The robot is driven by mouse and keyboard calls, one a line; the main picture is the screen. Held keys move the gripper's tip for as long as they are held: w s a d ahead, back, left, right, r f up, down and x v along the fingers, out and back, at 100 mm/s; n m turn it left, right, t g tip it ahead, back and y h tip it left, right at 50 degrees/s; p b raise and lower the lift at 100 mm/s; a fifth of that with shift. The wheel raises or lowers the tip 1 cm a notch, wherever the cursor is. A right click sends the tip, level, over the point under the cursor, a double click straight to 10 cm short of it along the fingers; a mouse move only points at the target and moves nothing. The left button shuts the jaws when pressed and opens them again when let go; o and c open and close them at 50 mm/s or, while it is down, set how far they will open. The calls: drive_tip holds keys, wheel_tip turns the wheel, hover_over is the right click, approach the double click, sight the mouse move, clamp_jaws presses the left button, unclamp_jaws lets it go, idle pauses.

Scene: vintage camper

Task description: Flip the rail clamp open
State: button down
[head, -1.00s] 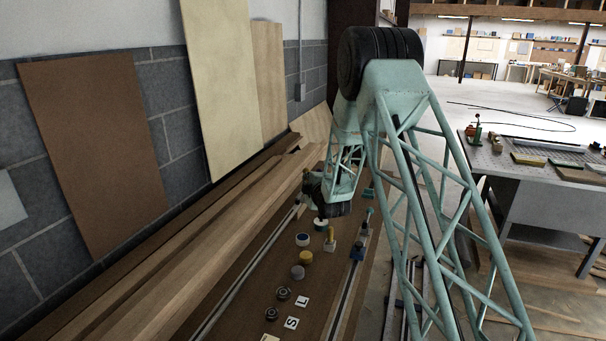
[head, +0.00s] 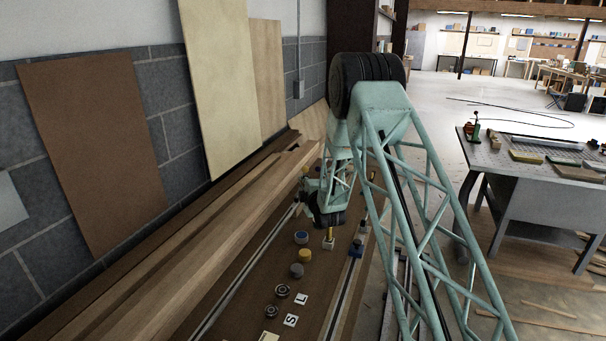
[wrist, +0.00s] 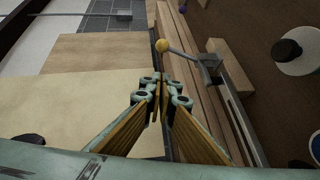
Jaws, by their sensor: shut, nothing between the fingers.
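The rail clamp is a grey metal block (wrist: 209,68) on a pale rail (wrist: 238,118) in the wrist view. Its thin lever reaches left and ends in a yellow ball knob (wrist: 162,45). My gripper (wrist: 161,84) is shut and empty, with its fingertips just below the knob in the picture. A small gap shows between them and the knob, but depth is hard to judge. In the head view my wrist is over the far part of the brown board (head: 240,307), by the left rail (head: 238,282). There the clamp is not clearly visible behind my arm.
On the board stand a blue-topped knob (head: 301,237), a yellow knob (head: 305,255), a grey knob (head: 296,270), a yellow lever (head: 329,235) and letter tiles (head: 291,320). A second rail with a blue block (head: 356,248) runs to the right. Long timbers (head: 215,238) line the left side.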

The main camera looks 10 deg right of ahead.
drive_tip(key=w, duration=0.3)
drive_tip(key=w+f, duration=0.1)
drive_tip(key=w, duration=0.2)
drive_tip(key=w+p, duration=0.1)
drive_tip(key=w, duration=0.2)
drive_tip(key=shift+w+a+f, duration=0.25)
drive_tip(key=shift+a, duration=0.1)
drive_tip(key=shift+w+d+f, duration=0.25)
drive_tip(key=shift+w+d, duration=0.55)
drive_tip(key=shift+w, duration=0.25)
drive_tip(key=shift+w+d+f+p, duration=0.15)
drive_tip(key=shift+w+d+p, duration=0.25)
drive_tip(key=shift+w, duration=0.1)
drive_tip(key=shift+d, duration=0.1)
drive_tip(key=shift+w, duration=0.15)
